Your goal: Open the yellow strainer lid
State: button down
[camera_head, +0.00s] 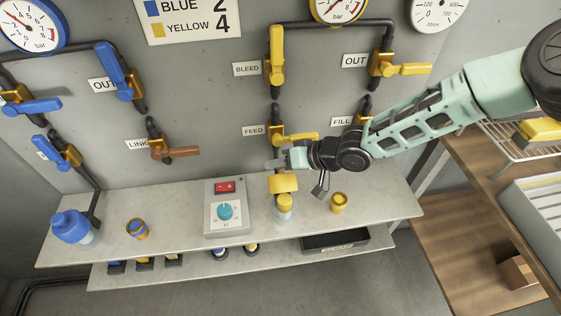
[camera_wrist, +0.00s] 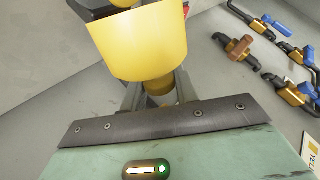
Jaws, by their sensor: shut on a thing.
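The yellow strainer (camera_head: 285,202) stands on the grey shelf, with a clear lower part below its yellow collar. Its broad yellow lid (camera_head: 284,183) shows above the collar. I cannot tell whether lid and collar touch. My gripper (camera_head: 273,164) reaches in from the right, just above the lid. In the wrist view the flared yellow lid (camera_wrist: 140,42) fills the upper middle. My fingers (camera_wrist: 160,92) are shut on its narrower yellow-brown part. The exact contact is partly hidden by the fingers and hand.
The yellow FEED valve handle (camera_head: 299,137) is close above my gripper. A grey control box (camera_head: 227,190) with a red switch stands left of the strainer, and a small yellow fitting (camera_head: 339,202) to its right. The blue strainer (camera_head: 70,227) is at the far left.

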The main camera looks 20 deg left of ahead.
jog(key=c, duration=1.1)
grip_release()
jog(key=shift+p+v, duration=0.6)
jog(key=shift+v, duration=8.15)
jog(key=shift+w, duration=0.1)
